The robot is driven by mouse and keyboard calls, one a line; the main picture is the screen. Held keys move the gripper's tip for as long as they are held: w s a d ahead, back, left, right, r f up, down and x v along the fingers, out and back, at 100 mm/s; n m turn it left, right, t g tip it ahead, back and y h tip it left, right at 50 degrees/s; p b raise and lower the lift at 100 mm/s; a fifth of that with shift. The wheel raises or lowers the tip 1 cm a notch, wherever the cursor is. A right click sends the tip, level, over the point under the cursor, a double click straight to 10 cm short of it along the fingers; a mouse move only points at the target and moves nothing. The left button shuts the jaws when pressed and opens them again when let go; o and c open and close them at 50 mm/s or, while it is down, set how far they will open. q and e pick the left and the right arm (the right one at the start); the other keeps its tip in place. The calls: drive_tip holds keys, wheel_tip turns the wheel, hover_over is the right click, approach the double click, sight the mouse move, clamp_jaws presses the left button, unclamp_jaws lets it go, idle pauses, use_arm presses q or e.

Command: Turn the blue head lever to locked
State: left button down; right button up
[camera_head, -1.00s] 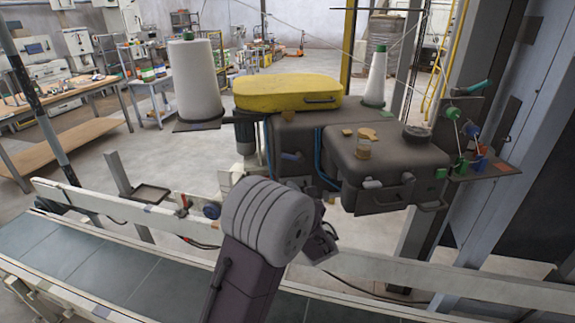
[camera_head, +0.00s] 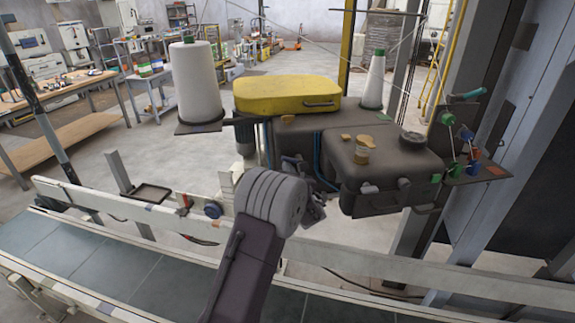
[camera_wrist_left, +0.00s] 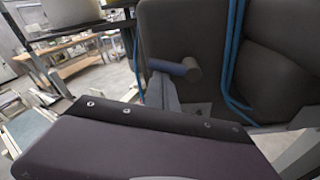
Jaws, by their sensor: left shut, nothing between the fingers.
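The blue head lever (camera_wrist_left: 172,67) shows in the left wrist view as a short blue bar lying sideways, joined to a round grey hub (camera_wrist_left: 195,68) on the dark machine head (camera_wrist_left: 192,30). My left gripper (camera_wrist_left: 163,82) is shut and empty, its grey fingers reaching up to just below the lever; I cannot tell whether they touch it. In the head view my left gripper (camera_head: 297,168) is at the left side of the dark head (camera_head: 300,128), partly hidden by my wrist. The lever is not distinguishable there. My right gripper is not in view.
Blue hoses (camera_wrist_left: 233,50) run down the head right of the lever. A yellow cover (camera_head: 287,92) tops the machine, with a white thread cone (camera_head: 195,80) at left. A pale rail (camera_head: 120,205) and the conveyor belt (camera_head: 60,245) lie in front and below.

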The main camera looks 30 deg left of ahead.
use_arm(q)
drive_tip(key=shift+w+a+f, duration=0.1)
drive_tip(key=shift+r, duration=0.2)
drive_tip(key=shift+r+m, duration=0.15)
drive_tip(key=shift+m, duration=0.45)
drive_tip(key=m+p, duration=0.1)
drive_tip(key=r+m+p, duration=0.1)
drive_tip(key=m, duration=0.1)
drive_tip(key=r+m+y+p, duration=0.1)
drive_tip(key=m, duration=0.1)
drive_tip(key=shift+w+d+r+g, duration=0.15)
drive_tip(key=shift+d+r+g, duration=0.1)
drive_tip(key=shift+g, duration=0.05)
drive_tip(key=shift+w+d+r+m+y+p, duration=0.25)
drive_tip(key=shift+m+y+p, duration=0.2)
drive_tip(key=shift+m, duration=0.45)
drive_tip(key=shift+d+r, duration=0.1)
drive_tip(key=shift+r, duration=0.05)
drive_tip(key=shift+w+d+r, duration=0.15)
